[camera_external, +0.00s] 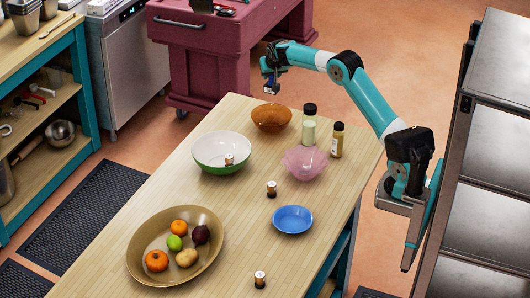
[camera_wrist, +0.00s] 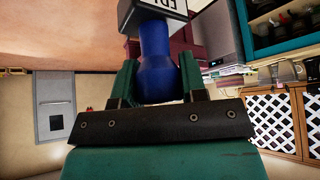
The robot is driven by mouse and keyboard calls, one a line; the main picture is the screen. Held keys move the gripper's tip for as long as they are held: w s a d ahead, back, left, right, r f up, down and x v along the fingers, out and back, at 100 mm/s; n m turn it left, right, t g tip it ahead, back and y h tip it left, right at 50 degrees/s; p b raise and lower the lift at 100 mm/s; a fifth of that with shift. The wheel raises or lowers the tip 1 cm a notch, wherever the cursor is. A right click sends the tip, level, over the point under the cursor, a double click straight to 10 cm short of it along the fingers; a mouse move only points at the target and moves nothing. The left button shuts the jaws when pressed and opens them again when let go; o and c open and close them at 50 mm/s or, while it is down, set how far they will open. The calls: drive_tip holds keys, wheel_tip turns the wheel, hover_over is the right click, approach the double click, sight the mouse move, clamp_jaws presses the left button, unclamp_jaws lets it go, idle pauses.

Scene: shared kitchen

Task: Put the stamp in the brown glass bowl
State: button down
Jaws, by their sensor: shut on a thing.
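The stamp has a blue handle and a dark head with a pale, lettered face. In the wrist view my gripper (camera_wrist: 159,80) is shut on the handle of the stamp (camera_wrist: 157,62), with a finger on each side. In the external view the stamp (camera_external: 271,88) hangs below my gripper (camera_external: 270,76), small and dark. The brown glass bowl (camera_external: 271,118) stands on the far end of the wooden table. The stamp shows just above the bowl's rim in the picture; how far apart they are in depth I cannot tell.
Beside the brown bowl stand two bottles (camera_external: 337,140), a pink bowl (camera_external: 305,163) and a green-and-white bowl (camera_external: 222,153) with a small jar. A blue bowl (camera_external: 293,220), small jars and a tan fruit bowl (camera_external: 143,238) stand nearer on the table (camera_external: 225,245).

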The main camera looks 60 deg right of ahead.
wheel_tip(320, 180, down, 15)
drive_tip(key=p, duration=0.3)
drive_tip(key=shift+f, duration=0.5)
drive_tip(key=shift+f, duration=0.1)
drive_tip(key=shift+f, duration=0.15)
drive_tip(key=c, duration=0.7)
unclamp_jaws()
drive_tip(key=shift+o, duration=0.2)
